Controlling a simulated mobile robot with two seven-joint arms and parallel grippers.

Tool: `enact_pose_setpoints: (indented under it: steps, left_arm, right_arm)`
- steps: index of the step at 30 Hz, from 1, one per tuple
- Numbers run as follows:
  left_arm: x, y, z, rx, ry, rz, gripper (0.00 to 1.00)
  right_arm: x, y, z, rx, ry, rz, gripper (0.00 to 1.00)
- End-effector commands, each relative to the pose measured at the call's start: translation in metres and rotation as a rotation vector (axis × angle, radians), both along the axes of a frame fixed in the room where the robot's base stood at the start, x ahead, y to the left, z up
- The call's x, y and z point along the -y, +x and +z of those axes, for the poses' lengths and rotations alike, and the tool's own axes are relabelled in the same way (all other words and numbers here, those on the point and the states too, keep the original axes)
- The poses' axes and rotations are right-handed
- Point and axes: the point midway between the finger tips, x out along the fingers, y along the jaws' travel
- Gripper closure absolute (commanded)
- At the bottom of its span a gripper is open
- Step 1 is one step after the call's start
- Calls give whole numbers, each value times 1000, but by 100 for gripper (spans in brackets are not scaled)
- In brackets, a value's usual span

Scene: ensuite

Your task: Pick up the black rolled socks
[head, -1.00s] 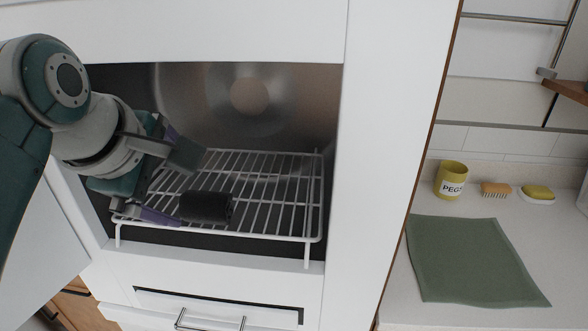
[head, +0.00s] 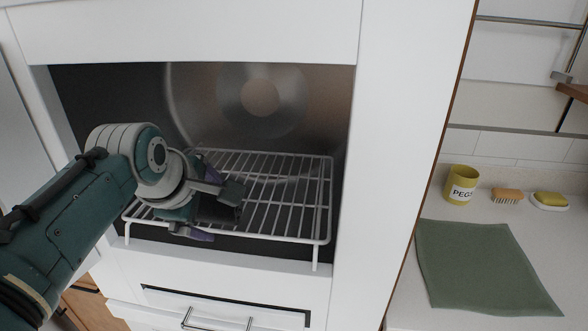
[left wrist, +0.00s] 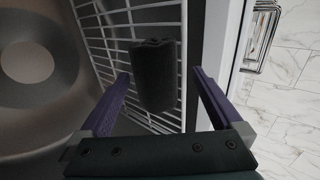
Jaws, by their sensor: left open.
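The black rolled socks (left wrist: 155,75) lie on the white wire rack (head: 285,236) inside the open compartment. In the head view the socks (head: 213,210) are partly hidden by my left gripper (head: 219,213). My left gripper is open over the rack near its front left. In the left wrist view its two purple-sided fingers (left wrist: 160,80) stand one on each side of the socks, with a gap on both sides. My right gripper is not in view.
White cabinet walls frame the compartment, with a drawer and metal handle (head: 217,321) below. On the counter at right are a green cloth (head: 485,265), a yellow pegs pot (head: 460,185), a brush (head: 507,195) and a yellow sponge on a dish (head: 550,199). The rack's right side is clear.

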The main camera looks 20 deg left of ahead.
Motion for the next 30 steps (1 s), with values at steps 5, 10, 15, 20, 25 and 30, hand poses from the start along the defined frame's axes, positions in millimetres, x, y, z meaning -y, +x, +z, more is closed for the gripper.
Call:
enact_pose_setpoints:
  steps: [5,10,15,20,25,30]
  left_arm:
    - [0,1,-1,2,0,0,0]
    - [0,1,-1,1,0,0,9]
    - [0,1,-1,1,0,0,28]
    - [0,1,-1,0,0,0,46]
    - [0,1,-1,0,0,0,65]
    - [0,1,-1,0,0,0,84]
  right_arm:
    - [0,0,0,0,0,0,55]
    - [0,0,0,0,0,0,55]
    - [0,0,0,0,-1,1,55]
    - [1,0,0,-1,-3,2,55]
    - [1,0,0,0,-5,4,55]
    - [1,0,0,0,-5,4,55]
